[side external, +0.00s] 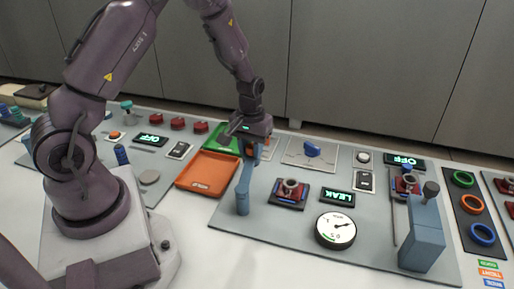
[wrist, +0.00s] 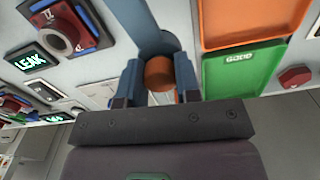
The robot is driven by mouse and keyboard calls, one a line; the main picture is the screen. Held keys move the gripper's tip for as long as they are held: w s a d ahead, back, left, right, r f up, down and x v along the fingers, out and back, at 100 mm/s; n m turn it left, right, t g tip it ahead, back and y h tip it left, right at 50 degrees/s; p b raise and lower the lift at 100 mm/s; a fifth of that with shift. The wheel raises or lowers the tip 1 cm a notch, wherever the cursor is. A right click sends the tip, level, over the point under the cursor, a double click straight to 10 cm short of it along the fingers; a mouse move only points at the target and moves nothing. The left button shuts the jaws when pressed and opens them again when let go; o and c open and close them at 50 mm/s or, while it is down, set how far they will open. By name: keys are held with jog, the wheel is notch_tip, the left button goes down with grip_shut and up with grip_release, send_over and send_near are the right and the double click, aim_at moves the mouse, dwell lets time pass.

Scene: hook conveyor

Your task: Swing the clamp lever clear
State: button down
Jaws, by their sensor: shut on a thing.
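The clamp lever is a blue bar on an upright blue post (side external: 243,200) at the left edge of the grey panel; the bar (side external: 249,169) slopes up and back to my gripper. In the wrist view the lever (wrist: 154,38) runs from the top edge down to an orange-brown knob (wrist: 158,74) at its end. My gripper (wrist: 158,84) is shut on this knob, with one blue finger on each side. In the side view my gripper (side external: 254,146) hides most of the lever's end.
A red-and-blue fixture with a grey ring (side external: 290,190) sits right of the post, beside a LEAK display (side external: 337,198) and a round gauge (side external: 335,230). An orange tray (side external: 207,171) and green tray (side external: 217,144) lie left. A tall blue block (side external: 422,235) stands at right.

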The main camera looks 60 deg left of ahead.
jog(key=shift+s+a, duration=0.1)
jog(key=shift+s, duration=0.1)
dwell(0.3)
jog(key=c, duration=0.8)
grip_release()
notch_tip(320, 180, up, 13)
jog(key=s+d+r+m+t, duration=0.2)
jog(key=s+d+r, duration=0.2)
jog(key=s, duration=0.1)
jog(key=s+d+r+m+t, duration=0.1)
jog(key=s+d+r+m, duration=0.2)
jog(key=s+d+r, duration=0.1)
jog(key=s+d+r+m+t, duration=0.2)
jog(key=s+d+r, duration=0.2)
jog(key=s+r, duration=0.2)
jog(key=shift+s+d+m+t, duration=0.15)
jog(key=shift+s+m+t, duration=0.15)
jog(key=shift+s+m, duration=0.15)
